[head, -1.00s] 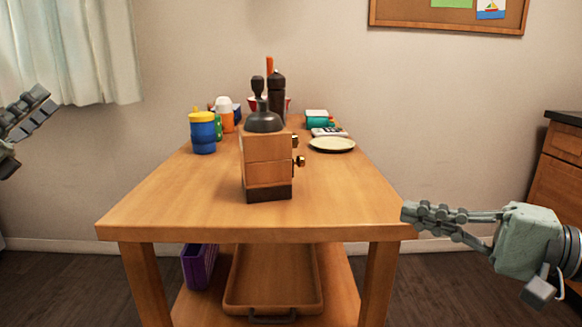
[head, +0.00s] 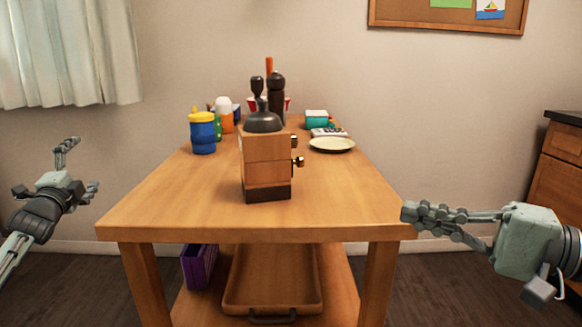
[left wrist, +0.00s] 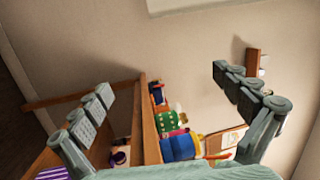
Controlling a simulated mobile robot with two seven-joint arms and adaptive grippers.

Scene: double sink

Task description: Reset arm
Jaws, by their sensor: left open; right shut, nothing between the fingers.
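My left gripper (head: 68,153) is at the left of the head view, beside the table's left edge and apart from it. It is open and empty; its two spread fingers also show in the left wrist view (left wrist: 165,90), with the table and its items beyond them. My right gripper (head: 408,213) is at the right of the head view, its fingers shut with nothing between them. Its tips are close to the table's front right corner; I cannot tell if they touch.
A wooden table (head: 340,205) fills the middle. On it stand a wooden grinder (head: 267,165), a blue cup with yellow lid (head: 203,133), a plate (head: 332,145) and several items behind. A tray (head: 272,280) and purple box (head: 199,265) are on the lower shelf. A cabinet (head: 562,180) stands right.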

